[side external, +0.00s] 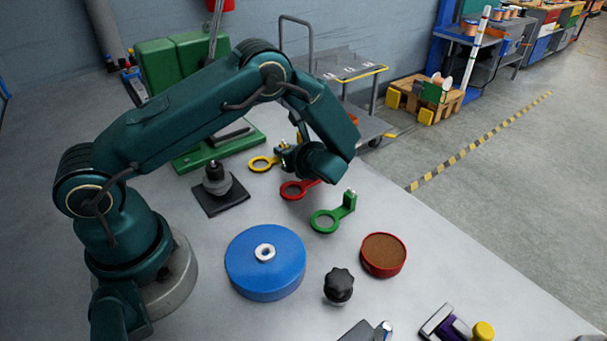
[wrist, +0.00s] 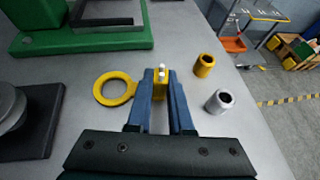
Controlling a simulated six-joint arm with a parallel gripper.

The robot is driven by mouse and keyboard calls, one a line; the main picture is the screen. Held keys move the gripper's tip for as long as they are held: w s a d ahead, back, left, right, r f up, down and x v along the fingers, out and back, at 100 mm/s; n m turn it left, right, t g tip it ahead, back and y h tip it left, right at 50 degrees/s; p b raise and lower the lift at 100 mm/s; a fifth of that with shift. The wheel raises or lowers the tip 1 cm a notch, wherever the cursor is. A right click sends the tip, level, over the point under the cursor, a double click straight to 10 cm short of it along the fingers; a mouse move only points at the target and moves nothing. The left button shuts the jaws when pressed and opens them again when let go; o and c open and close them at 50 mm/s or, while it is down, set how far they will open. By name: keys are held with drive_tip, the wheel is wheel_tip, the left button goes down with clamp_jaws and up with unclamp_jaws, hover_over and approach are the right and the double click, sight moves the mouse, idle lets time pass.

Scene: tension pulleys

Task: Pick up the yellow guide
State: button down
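The yellow guide is a flat ring with an upright block and a pale pin at one end. In the wrist view its ring (wrist: 98,90) lies left of the fingers, and its upright is between the two blue fingertips. In the side view the yellow guide (side external: 259,164) sits at the back of the table, its upright mostly hidden by my wrist. My gripper (wrist: 160,82) straddles the upright, also seen in the side view (side external: 284,152). The fingers are very close to the block; I cannot tell whether they press on it. The guide appears to rest on the table.
A red guide (side external: 295,190) and a green guide (side external: 326,220) lie nearby. A dark-based post (side external: 218,190) and green machine (wrist: 80,40) stand left. Yellow (wrist: 204,65) and grey (wrist: 219,101) cylinders are right of the fingers. A blue disc (side external: 265,270) sits in front.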

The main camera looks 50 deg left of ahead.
sight(282, 146)
idle(0.4)
drive_tip(key=shift+r, duration=0.55)
drive_tip(key=r, duration=0.3)
drive_tip(key=shift+s+a+r, duration=0.25)
drive_tip(key=shift+r, duration=0.05)
drive_tip(key=s+a+r, duration=0.6)
drive_tip(key=s+a, duration=0.1)
drive_tip(key=s, duration=0.1)
drive_tip(key=shift+s+r, duration=0.15)
drive_tip(key=shift+s, duration=0.1)
